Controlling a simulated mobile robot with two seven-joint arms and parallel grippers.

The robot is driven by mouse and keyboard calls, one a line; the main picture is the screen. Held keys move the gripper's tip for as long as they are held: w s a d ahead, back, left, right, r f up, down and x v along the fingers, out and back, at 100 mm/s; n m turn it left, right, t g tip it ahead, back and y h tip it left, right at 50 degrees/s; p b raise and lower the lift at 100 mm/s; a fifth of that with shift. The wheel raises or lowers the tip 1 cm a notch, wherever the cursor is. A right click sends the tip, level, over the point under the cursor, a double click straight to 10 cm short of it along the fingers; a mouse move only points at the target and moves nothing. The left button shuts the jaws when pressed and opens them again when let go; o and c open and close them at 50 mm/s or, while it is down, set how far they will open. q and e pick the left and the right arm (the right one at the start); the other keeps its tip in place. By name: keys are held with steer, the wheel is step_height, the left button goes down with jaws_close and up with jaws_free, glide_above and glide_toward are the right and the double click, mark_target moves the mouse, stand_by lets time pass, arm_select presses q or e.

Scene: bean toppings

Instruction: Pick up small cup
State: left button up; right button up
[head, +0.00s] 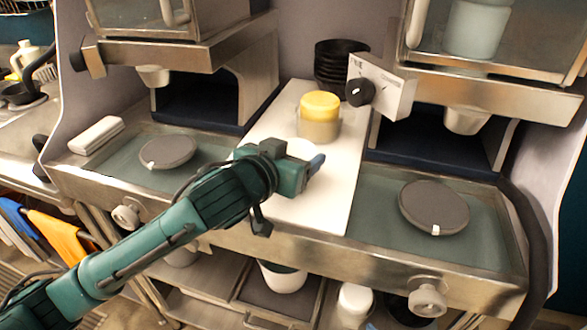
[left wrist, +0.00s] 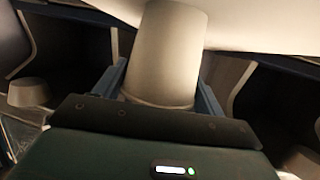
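A small pale cup (left wrist: 165,55) fills the middle of the left wrist view. It stands between the two blue fingers of my left gripper (left wrist: 163,85), one on each side and very close to its wall. Whether both fingers press on it cannot be made out. In the head view the left gripper (head: 305,163) is low over the white counter strip (head: 325,185). There the gripper hides most of the cup, and only a pale rim (head: 300,147) shows behind it. My right gripper is in neither view.
A container with a yellow top (head: 320,106) stands just behind the cup. Black stacked bowls (head: 338,62) are farther back. Dark round discs lie left (head: 168,152) and right (head: 434,207) on the trays.

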arm_select(q)
steer(key=c, duration=0.5)
steer(key=shift+o, duration=0.2)
steer(key=shift+r, duration=0.1)
